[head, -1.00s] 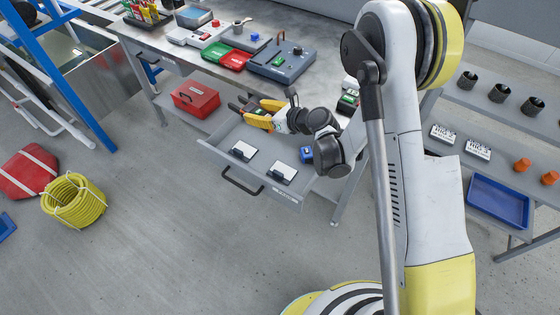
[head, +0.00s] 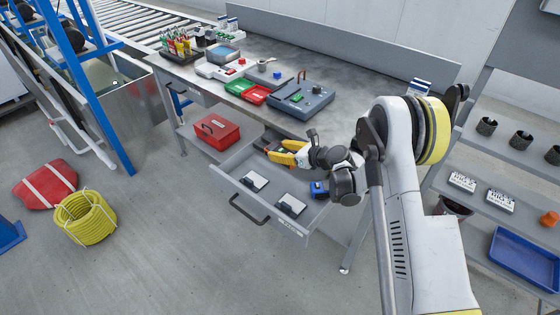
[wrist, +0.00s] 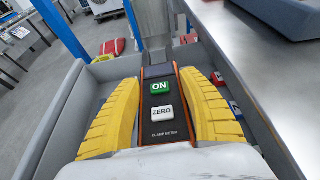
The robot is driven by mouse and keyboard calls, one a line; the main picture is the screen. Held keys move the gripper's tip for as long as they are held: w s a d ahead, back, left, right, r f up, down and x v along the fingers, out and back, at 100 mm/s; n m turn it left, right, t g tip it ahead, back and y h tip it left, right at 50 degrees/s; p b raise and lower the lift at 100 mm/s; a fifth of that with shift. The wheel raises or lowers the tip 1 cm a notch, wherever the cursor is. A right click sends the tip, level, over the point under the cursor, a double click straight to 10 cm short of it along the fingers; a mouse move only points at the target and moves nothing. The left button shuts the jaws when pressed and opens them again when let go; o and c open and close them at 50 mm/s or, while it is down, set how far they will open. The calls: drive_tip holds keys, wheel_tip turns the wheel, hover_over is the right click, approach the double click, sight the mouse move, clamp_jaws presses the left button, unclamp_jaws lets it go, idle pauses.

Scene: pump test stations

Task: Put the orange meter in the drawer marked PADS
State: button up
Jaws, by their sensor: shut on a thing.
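The orange meter (wrist: 161,123) has a dark face, orange edges, a green ON button and a white ZERO button, and reads CLAMP METER. My gripper (head: 284,152) is shut on it, with a yellow finger on each side in the wrist view (wrist: 160,100). In the head view the fingers hide most of the meter. Gripper and meter are over or within the back part of a pulled-out grey drawer (head: 232,191) under the bench. I cannot tell whether the meter touches the drawer floor. The label on the drawer's front is too small to read.
The drawer holds two white-and-dark items (head: 254,181) and a blue item (head: 319,189) at its right. The bench top (head: 350,110) overhangs its back. A red box (head: 217,131) stands on the lower shelf to the left. A grey device (head: 302,98) sits on the bench.

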drive_tip(key=shift+f+b, duration=0.85)
drive_tip(key=shift+f, duration=0.95)
drive_tip(key=shift+f, duration=0.6)
drive_tip(key=o, duration=1.3)
